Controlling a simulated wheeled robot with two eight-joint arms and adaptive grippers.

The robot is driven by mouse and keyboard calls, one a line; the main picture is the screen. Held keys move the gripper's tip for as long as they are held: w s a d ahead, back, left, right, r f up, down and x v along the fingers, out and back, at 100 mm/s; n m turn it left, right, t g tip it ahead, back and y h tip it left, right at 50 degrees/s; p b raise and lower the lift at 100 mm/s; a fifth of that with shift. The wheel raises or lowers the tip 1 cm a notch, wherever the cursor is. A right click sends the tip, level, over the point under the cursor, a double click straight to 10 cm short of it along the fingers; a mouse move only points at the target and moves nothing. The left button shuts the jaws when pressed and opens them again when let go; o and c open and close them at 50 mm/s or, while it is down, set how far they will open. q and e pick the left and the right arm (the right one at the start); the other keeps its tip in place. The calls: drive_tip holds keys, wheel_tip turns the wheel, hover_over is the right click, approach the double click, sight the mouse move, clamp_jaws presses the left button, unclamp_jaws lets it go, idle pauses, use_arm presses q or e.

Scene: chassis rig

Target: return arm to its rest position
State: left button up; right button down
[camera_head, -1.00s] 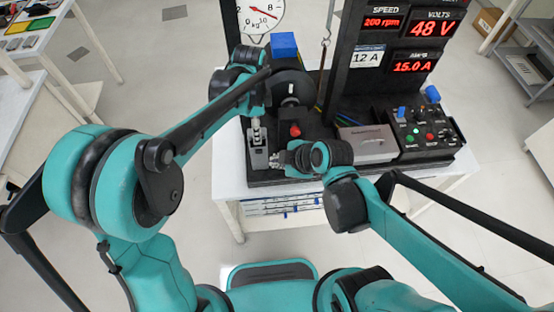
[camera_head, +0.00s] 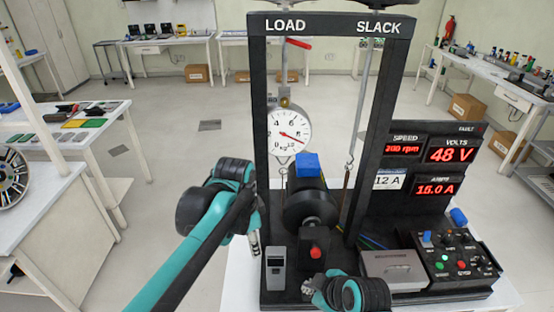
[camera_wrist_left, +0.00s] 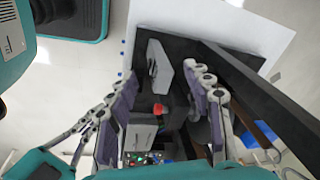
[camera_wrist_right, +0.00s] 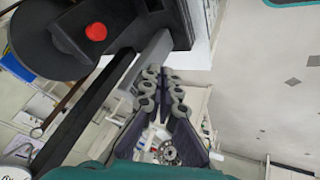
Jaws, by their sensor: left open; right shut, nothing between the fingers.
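My left gripper (camera_head: 254,243) points down beside the grey upright switch box (camera_head: 275,268) at the front left of the black rig. In the left wrist view its two purple-padded fingers (camera_wrist_left: 165,110) stand wide apart with nothing held; the red knob (camera_wrist_left: 160,109) shows beyond them. My right gripper (camera_head: 309,286) is low at the rig's front edge, pointing left, in front of the red knob (camera_head: 315,252). In the right wrist view its fingers (camera_wrist_right: 164,75) are together and empty. Most of my right arm is below the head view.
The rig's black upright frame (camera_head: 258,110) carries a round dial scale (camera_head: 290,130). A black drum (camera_head: 308,207) with a blue block (camera_head: 307,165) sits inside. A grey box (camera_head: 393,270) and control panel (camera_head: 455,255) stand at right. Open floor lies left of the rig.

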use_arm(q)
drive_tip(key=s+a+f+n+t+b, duration=0.3)
drive_tip(key=s+a+f+n+t, duration=0.2)
drive_tip(key=s+a+f+n, duration=0.4)
drive_tip(key=s+a+n, duration=0.2)
drive_tip(key=s+n, duration=0.1)
drive_tip(key=shift+s+a+n, duration=0.15)
drive_tip(key=shift+s+n, duration=0.15)
drive_tip(key=shift+n, duration=0.1)
use_arm(e)
drive_tip(key=s+d+m+h, duration=0.3)
drive_tip(key=s+d+m, duration=0.1)
drive_tip(key=d+m, duration=0.5)
drive_tip(key=m, duration=0.2)
drive_tip(key=shift+m+t, duration=0.4)
drive_tip(key=shift+d, duration=0.1)
